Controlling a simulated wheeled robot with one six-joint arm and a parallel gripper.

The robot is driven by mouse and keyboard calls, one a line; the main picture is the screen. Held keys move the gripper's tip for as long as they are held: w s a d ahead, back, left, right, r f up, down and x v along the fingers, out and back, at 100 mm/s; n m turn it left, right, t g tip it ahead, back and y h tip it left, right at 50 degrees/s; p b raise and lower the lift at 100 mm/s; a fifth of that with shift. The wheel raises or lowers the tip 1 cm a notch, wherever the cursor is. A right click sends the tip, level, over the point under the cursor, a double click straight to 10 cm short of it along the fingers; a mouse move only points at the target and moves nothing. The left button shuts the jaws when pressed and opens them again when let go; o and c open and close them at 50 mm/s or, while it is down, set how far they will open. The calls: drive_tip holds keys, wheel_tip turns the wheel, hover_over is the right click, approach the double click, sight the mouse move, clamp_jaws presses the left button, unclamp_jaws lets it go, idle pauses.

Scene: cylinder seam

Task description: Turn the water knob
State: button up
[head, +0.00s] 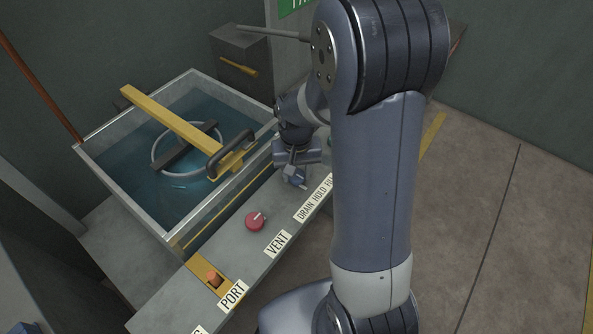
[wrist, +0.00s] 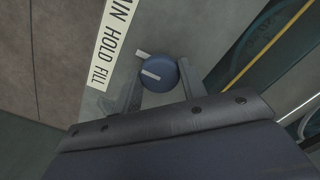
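A round blue knob (wrist: 160,78) with a white pointer bar is on the grey panel in the wrist view, beside the DRAIN HOLD FILL label (wrist: 112,45). A second short white mark lies by the knob's rim. My gripper (wrist: 158,88) has its two fingers apart, one on each side of the knob. I cannot tell whether either finger touches it. In the head view my gripper (head: 295,176) is low over the panel at the tank's near right corner, and it largely hides the knob.
A red knob (head: 256,221) labelled VENT and an orange plug (head: 213,278) labelled PORT sit on the same panel (head: 170,312). The water tank (head: 172,238) with a yellow bar (head: 165,115) and dark handle stands behind. Open floor (head: 500,210) lies to the right.

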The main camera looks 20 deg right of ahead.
drive_tip(key=c, duration=0.5)
drive_tip(key=shift+o, duration=0.2)
drive_tip(key=shift+m, duration=0.3)
drive_tip(key=m, duration=0.3)
drive_tip(key=shift+m+p, duration=0.35)
drive_tip(key=shift+m, duration=1.25)
drive_tip(key=o, duration=0.9)
drive_tip(key=shift+o, duration=0.2)
